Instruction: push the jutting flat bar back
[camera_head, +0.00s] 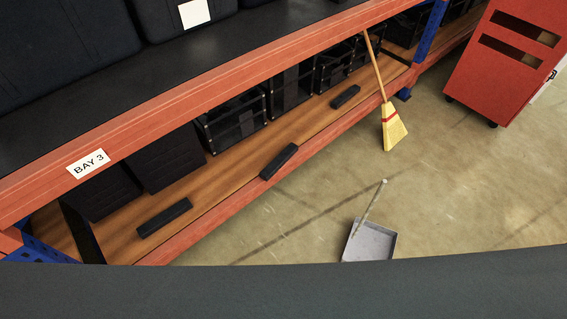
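Three flat black bars lie on the wooden lower shelf (222,185) of the rack. The middle bar (279,161) sits farthest forward, and its front reaches over the orange front beam. The left bar (165,217) and the right bar (346,97) lie farther back, behind the beam. Neither of my grippers shows in the head view.
Black crates (236,122) stand behind the bars. The orange upper beam (200,105) with a BAY 3 label overhangs the shelf. A broom (394,130) leans against the rack. A dustpan (370,243) and a red cart (503,70) stand on otherwise clear floor.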

